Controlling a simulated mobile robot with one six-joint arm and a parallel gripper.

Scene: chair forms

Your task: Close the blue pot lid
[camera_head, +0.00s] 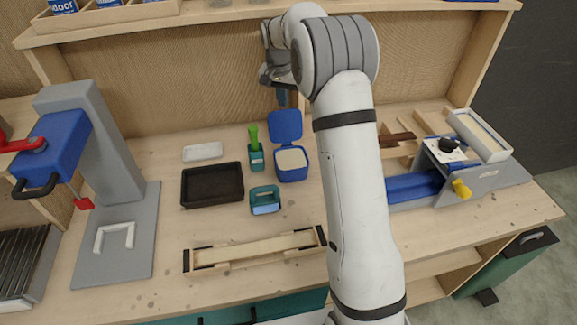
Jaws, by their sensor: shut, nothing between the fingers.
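The blue pot (291,173) stands on the wooden workbench, left of my arm, with pale content showing inside. Its blue lid (285,126) is open and stands up at the pot's back edge. My gripper (281,97) is above and behind the lid, near the back panel. It looks small and dark from here, and its fingers are shut with nothing held. The gap between gripper and lid is hard to judge in this view.
Left of the pot are a teal holder with a green tool (256,154), a black tray (212,186) and a white dish (203,151). A teal block (265,200) and a wooden frame (254,251) lie in front. A blue-grey press (97,170) stands left, a vise (455,172) right.

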